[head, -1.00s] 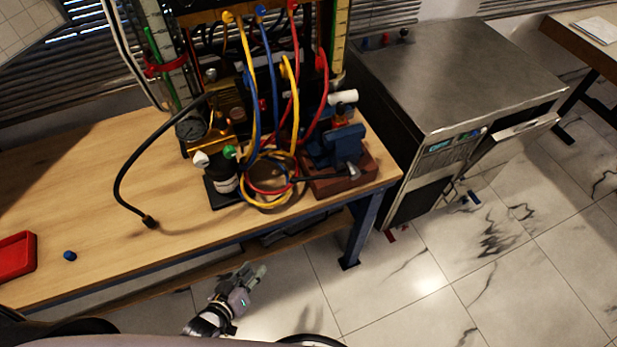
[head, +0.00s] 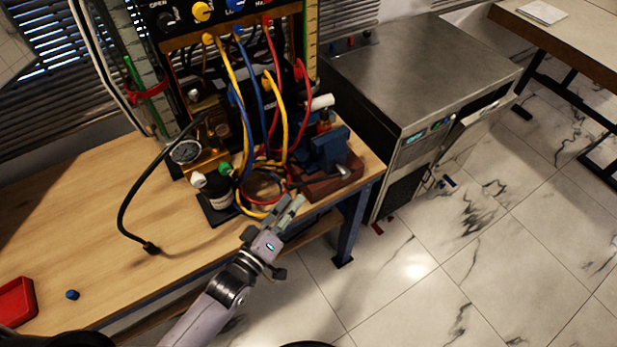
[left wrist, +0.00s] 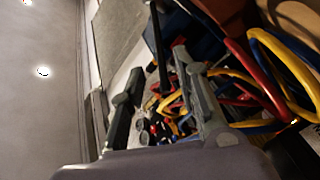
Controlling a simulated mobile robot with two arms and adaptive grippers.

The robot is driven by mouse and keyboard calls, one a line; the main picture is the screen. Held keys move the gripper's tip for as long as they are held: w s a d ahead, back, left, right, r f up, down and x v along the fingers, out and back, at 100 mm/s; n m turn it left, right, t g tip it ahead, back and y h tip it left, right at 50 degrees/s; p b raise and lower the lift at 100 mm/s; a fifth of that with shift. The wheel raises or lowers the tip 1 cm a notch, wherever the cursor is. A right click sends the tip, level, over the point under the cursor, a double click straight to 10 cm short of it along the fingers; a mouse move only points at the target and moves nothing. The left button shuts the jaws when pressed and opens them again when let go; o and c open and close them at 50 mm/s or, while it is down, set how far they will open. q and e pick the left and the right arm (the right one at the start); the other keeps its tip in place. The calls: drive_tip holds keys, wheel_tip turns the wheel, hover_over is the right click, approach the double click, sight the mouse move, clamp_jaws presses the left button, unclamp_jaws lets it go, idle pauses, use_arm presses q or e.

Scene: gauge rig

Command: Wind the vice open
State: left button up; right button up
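The blue vice (head: 329,149) stands on a reddish-brown base (head: 335,184) at the right front corner of the workbench (head: 90,237). A small grey metal piece (head: 343,171) shows at its front; I cannot tell how far its jaws are apart. My left gripper (head: 291,206) is just off the bench's front edge, in front and left of the vice, pointing up and right toward it. In the left wrist view the two fingers of the left gripper (left wrist: 158,88) are apart with nothing held between them. My right gripper is in neither view.
Looped yellow, red and blue hoses (head: 279,110) hang left of the vice, close to the left gripper. A dark bottle (head: 216,193) and a gauge (head: 186,151) stand further left. A steel cabinet (head: 415,65) is to the right. Open floor lies in front.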

sight(309, 182)
use_arm(q)
drive_tip(key=p+x, duration=0.1)
drive_tip(key=x, duration=0.7)
clamp_jaws()
idle(0.7)
